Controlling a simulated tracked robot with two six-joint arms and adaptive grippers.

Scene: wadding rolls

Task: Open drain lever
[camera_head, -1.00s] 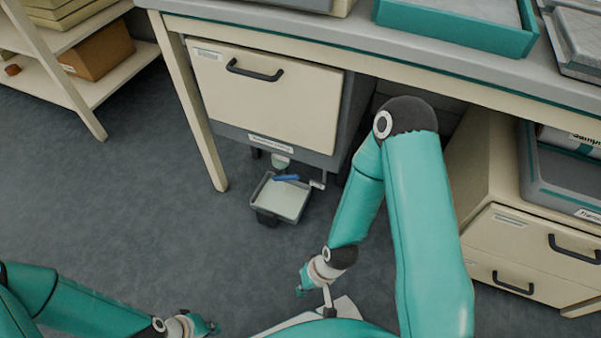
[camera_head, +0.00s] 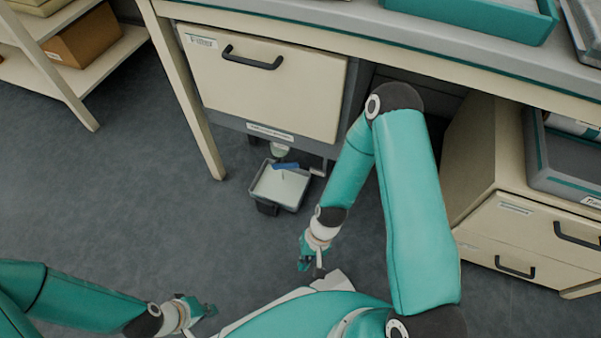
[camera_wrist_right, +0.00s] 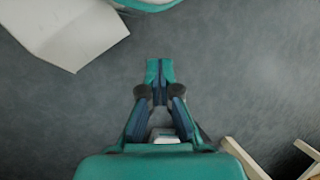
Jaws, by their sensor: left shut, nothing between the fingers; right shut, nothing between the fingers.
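A small blue lever (camera_head: 285,166) shows under the beige cabinet (camera_head: 262,85), just above a pale shallow tray (camera_head: 281,187) on the floor. A thin mark shows in the tray below it; I cannot tell what it is. My right gripper (camera_head: 303,266) is shut and empty, nearer to me than the tray and apart from it. In the right wrist view its fingers (camera_wrist_right: 160,72) are together over bare floor. My left gripper (camera_head: 209,310) is shut and empty at the lower left, well away from the lever.
The bench (camera_head: 360,35) spans the top, with one leg (camera_head: 190,100) left of the cabinet. A drawer unit (camera_head: 525,235) stands at right. A shelf (camera_head: 95,70) with a brown box (camera_head: 90,38) is at upper left. The floor (camera_head: 120,190) between shelf and tray is clear.

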